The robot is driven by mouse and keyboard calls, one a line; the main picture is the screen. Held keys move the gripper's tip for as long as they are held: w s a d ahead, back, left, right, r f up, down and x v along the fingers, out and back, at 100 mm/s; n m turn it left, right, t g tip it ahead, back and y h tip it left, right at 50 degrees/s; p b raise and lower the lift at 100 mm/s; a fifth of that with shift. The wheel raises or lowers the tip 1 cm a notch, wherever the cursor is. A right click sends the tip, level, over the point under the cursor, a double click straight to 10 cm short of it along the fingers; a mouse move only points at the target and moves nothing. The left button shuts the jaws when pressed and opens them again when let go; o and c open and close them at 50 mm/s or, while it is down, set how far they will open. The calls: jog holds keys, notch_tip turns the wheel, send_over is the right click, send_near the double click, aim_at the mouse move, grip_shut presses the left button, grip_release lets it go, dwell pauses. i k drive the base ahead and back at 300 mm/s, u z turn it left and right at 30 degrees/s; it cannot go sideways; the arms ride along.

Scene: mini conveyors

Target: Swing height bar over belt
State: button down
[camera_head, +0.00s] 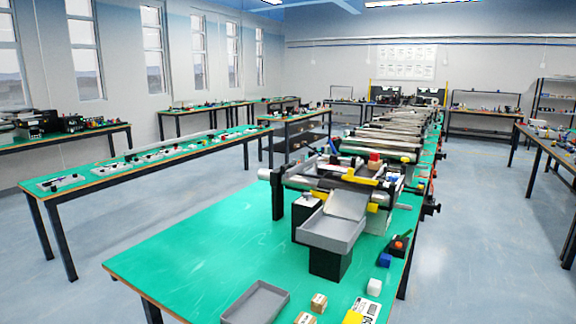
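A mini conveyor (277,194) stands on the near green table, with dark end supports and a grey sloping chute (346,205) at its near side. A short yellow bar (360,179) lies across the top of the conveyor, right of centre. It may be the height bar, but the view is too small to be sure, and I cannot tell its exact angle to the belt. The belt surface is mostly hidden by the frame parts and the chute. My gripper is not in view.
A grey bin (330,232) stands below the chute. The table's left part is clear. More conveyors (385,143) line up behind.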

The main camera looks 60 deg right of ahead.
aim_at(304, 163)
jog(key=u, duration=0.05)
jog(key=i, duration=0.9)
jog(key=z, duration=0.1)
